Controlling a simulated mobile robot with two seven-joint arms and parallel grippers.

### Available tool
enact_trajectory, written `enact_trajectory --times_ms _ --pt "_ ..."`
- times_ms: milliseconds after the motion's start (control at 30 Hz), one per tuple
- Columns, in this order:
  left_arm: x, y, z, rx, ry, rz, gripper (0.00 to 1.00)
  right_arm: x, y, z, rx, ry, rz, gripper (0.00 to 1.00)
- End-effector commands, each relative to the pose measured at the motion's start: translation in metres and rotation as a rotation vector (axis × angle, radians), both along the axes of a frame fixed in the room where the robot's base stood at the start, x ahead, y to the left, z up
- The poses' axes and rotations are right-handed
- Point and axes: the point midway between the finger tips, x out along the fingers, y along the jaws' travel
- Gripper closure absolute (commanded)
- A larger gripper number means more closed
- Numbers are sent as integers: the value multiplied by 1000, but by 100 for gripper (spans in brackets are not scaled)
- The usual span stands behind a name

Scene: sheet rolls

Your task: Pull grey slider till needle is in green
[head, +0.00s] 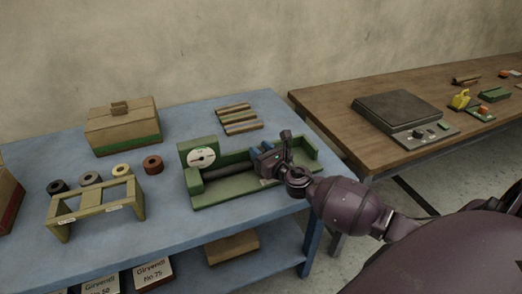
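A green tension fixture (235,188) lies on the blue table, with a low tray, end walls and a white round dial (202,157) on its left upright. A dark needle shows on the dial, but its exact reading and the green zone are too small to tell. A dark rod or roll (228,171) runs along the tray from below the dial toward my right gripper (264,161). My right gripper is over the tray's right half, at a blue-grey part that may be the grey slider. It hides the contact there. My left gripper is out of view.
A yellowish stand (97,204), several small rolls (152,165) and a cardboard box (123,127) are left of the fixture. Striped strips (238,118) lie behind it. A wooden table (335,105) with a dark flat device (398,110) is at right. The blue table (175,235) is clear in front.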

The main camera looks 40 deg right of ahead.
Motion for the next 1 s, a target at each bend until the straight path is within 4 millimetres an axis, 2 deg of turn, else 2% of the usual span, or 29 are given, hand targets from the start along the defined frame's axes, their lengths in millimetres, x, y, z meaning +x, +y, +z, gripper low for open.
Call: enact_trajectory --times_ms 33,200,233,400,667,933,967,1000 --pt "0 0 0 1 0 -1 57 0 0 0 0 0 0 72" --pt "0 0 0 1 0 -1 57 0 0 0 0 0 0 98" --pt "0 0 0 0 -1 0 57 0 0 0 0 0 0 100" --pt "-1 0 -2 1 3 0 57 -1 -5 -1 -1 1 -2 100" --pt "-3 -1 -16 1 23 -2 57 -11 -42 -4 -3 4 -3 100" --pt "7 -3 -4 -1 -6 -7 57 -11 -44 0 -2 0 -3 100" --pt "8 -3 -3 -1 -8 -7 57 -11 -43 0 -2 1 -3 61" --pt "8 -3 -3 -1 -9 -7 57 -11 -43 0 -2 1 -3 54"
